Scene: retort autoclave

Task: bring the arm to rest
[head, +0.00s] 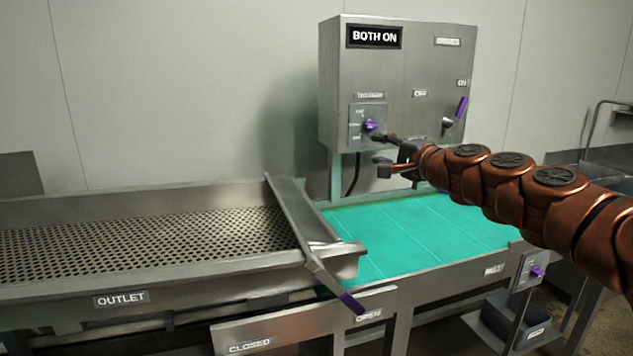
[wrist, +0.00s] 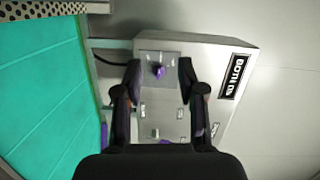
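My copper-coloured arm reaches in from the right in the head view. My gripper (head: 386,154) is in front of the lower left part of a steel control box (head: 400,70) marked "BOTH ON". In the wrist view my gripper (wrist: 158,80) has its two dark fingers spread apart, with nothing between them. A purple knob (wrist: 158,71) on a small plate shows beyond the fingertips. The same knob shows in the head view (head: 371,125), just left of and above the fingers. I cannot tell the exact gap to it.
A purple-handled lever (head: 461,108) is at the box's right side. A teal belt (head: 415,232) runs below my arm. A perforated outlet tray (head: 140,242) and a gate with a purple handle (head: 349,301) are to the left. A smaller purple switch (head: 537,271) is at lower right.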

